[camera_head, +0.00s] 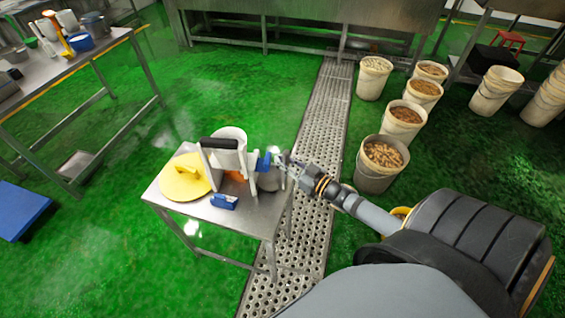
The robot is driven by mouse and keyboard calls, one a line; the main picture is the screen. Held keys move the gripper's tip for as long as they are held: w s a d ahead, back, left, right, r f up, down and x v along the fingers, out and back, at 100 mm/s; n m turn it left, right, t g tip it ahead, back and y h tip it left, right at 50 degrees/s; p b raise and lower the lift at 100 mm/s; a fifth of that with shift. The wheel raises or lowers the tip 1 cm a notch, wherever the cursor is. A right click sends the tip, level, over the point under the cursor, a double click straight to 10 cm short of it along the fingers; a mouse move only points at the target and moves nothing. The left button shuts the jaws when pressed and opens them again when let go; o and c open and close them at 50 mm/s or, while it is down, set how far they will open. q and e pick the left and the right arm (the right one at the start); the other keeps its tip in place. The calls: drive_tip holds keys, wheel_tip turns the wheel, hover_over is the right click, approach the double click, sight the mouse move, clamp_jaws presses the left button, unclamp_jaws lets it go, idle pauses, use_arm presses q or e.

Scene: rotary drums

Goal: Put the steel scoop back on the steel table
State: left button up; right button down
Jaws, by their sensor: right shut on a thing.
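My right gripper (280,162) reaches in from the right over the small steel table (262,222). It is shut on what looks like the steel scoop (270,181), a small grey shape just below the fingers at the table's right side. The scoop's outline is partly hidden by the gripper and is small. I cannot tell whether it touches the tabletop. A blue piece (263,161) shows beside the fingertips. My left gripper is not in view.
On the small table are a yellow lid (184,180), a white container (229,150), a black-handled white tool (222,144) and a blue block (224,201). Several filled buckets (378,175) stand right of the drain grate (325,130). A larger steel table (60,70) is at upper left.

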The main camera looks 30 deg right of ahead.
drive_tip(key=c, duration=1.2)
unclamp_jaws()
drive_tip(key=shift+s, duration=0.1)
drive_tip(key=p+v, duration=0.3)
drive_tip(key=v, duration=0.9)
drive_tip(key=shift+p, duration=0.35)
